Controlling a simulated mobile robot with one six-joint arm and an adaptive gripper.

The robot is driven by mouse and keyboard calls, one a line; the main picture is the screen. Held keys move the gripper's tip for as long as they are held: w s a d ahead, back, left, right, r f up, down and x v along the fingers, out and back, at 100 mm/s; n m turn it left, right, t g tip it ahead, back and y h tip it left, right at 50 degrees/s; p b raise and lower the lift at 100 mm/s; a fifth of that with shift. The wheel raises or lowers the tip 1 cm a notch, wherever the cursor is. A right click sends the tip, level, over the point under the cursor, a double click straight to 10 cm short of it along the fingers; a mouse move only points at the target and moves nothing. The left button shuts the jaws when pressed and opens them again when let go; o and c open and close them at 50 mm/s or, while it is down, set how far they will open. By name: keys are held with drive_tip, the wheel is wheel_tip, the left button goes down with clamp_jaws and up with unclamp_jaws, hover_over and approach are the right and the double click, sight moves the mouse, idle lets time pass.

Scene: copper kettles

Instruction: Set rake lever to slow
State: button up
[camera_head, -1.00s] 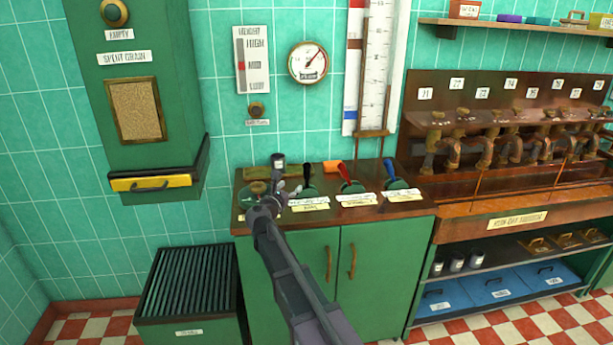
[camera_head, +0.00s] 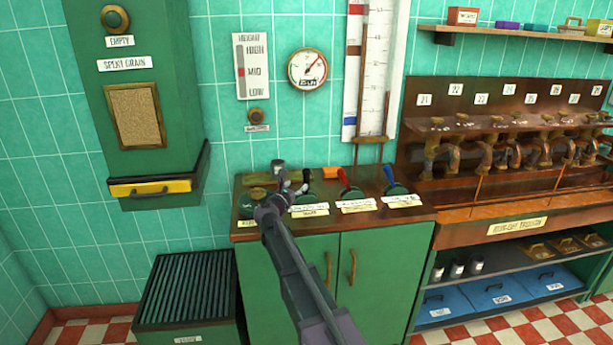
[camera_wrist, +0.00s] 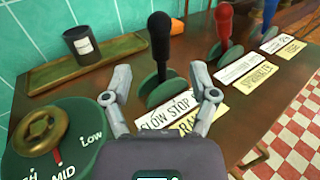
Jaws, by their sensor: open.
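The rake lever (camera_wrist: 160,40) has a black knob and a green base, with a label beginning "SLOW STOP" and a partly hidden "RAKE" plate (camera_wrist: 190,122) in front of it. In the wrist view it stands nearly upright. My gripper (camera_wrist: 161,84) is open, one finger to each side in the picture, with the lever's base just beyond the fingertips. Contact cannot be made out. In the head view my gripper (camera_head: 292,187) is over the cabinet top, beside the black lever (camera_head: 306,177) and partly covering its surroundings.
A red lever (camera_wrist: 224,22) and a blue lever (camera_wrist: 268,14) stand to the right. A green dial (camera_wrist: 55,140) marked "MID" and "LOW" is close at left. The cabinet top's (camera_wrist: 225,140) front right is bare.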

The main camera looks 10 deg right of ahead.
sight(305, 176)
drive_tip(key=x, duration=0.9)
drive_tip(key=shift+c, duration=0.2)
clamp_jaws()
